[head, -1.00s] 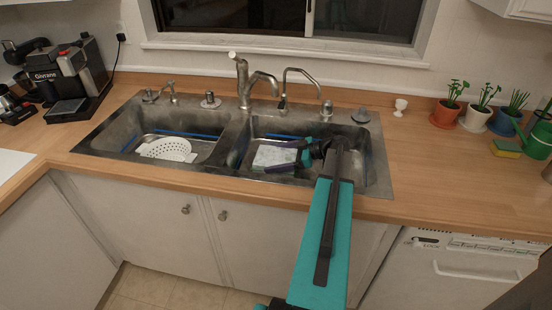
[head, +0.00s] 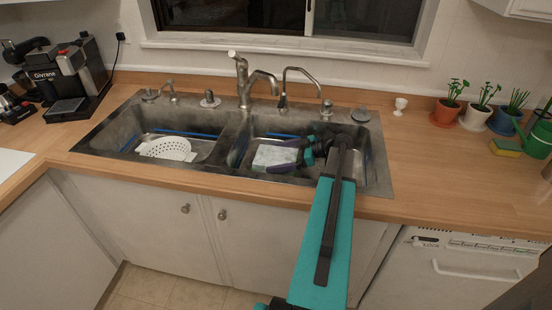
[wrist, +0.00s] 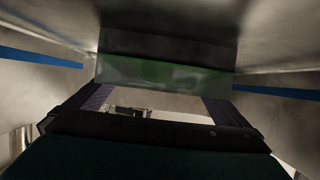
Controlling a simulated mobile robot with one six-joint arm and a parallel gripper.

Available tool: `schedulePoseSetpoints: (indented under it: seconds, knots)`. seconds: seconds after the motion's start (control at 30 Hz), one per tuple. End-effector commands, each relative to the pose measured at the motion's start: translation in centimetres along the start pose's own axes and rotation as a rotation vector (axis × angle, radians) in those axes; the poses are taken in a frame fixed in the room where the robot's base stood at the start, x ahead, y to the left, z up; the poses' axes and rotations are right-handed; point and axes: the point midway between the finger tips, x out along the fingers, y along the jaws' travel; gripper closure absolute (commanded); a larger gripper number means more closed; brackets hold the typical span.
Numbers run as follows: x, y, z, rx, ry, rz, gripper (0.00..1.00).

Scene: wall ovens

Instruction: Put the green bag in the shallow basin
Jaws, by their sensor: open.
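The green bag (head: 272,156) shows as a pale, greenish-white packet low in the right basin (head: 372,172) of the double sink. In the wrist view the bag (wrist: 160,74) is a dark and green translucent shape ahead of my fingers. My gripper (head: 272,157) reaches into the right basin, its purple fingers apart on either side of the bag. The wrist view also shows my gripper (wrist: 158,90) open, with a gap between the fingers. I cannot tell whether either finger touches the bag. The left basin (head: 128,134), which looks shallower, holds a white perforated strainer (head: 166,149).
A divider (head: 232,140) separates the basins. Faucets (head: 243,80) rise behind them. A coffee machine (head: 70,72) stands left; potted plants (head: 447,108), a sponge (head: 506,148) and a green watering can (head: 538,140) stand right.

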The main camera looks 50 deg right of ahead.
Motion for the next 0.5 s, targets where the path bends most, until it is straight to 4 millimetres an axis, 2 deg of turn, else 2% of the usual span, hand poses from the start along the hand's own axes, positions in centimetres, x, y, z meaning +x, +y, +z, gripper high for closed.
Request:
schedulePoseSetpoints:
  seconds: [0.5]
  knots:
    - [-8.0, 0.1, 0.2, -0.001, -0.001, 0.002, 0.00]
